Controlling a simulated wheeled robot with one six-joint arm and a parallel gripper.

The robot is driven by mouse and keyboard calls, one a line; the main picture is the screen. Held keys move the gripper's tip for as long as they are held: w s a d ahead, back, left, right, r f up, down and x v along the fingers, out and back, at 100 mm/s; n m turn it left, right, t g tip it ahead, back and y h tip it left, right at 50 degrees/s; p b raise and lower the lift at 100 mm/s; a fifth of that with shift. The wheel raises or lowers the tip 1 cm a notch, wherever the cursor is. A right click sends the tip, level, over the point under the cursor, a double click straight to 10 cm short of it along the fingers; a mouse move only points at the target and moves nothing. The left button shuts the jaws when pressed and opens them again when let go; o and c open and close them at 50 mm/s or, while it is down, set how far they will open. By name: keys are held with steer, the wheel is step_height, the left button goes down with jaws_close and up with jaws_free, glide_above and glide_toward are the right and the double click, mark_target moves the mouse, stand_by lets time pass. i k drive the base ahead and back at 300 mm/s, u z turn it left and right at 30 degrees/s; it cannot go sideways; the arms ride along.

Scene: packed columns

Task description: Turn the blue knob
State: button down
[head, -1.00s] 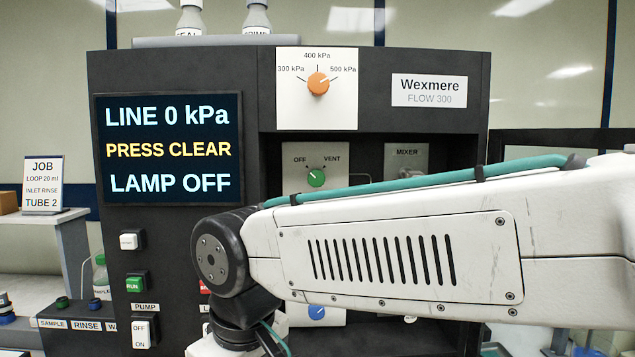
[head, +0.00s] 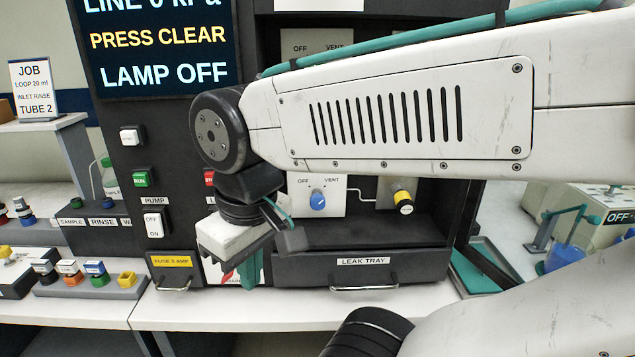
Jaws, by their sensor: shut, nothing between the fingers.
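The blue knob (head: 317,200) is on a white plate on the dark machine front, under the words OFF and VENT. It shows just right of my arm's wrist and is not covered. Its pointer is too small to read surely. My gripper (head: 250,274) hangs below the wrist, pointing down, left of and lower than the knob. Its green fingers look shut and empty, and they are apart from the knob.
A fuse drawer (head: 176,272) is at lower left. My arm hides much of the upper panel.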

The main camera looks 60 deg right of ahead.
mark_target(318, 201)
steer(key=k, duration=1)
steer(key=u, duration=1.8)
steer(key=i, duration=1.6)
steer(key=z, duration=3.6)
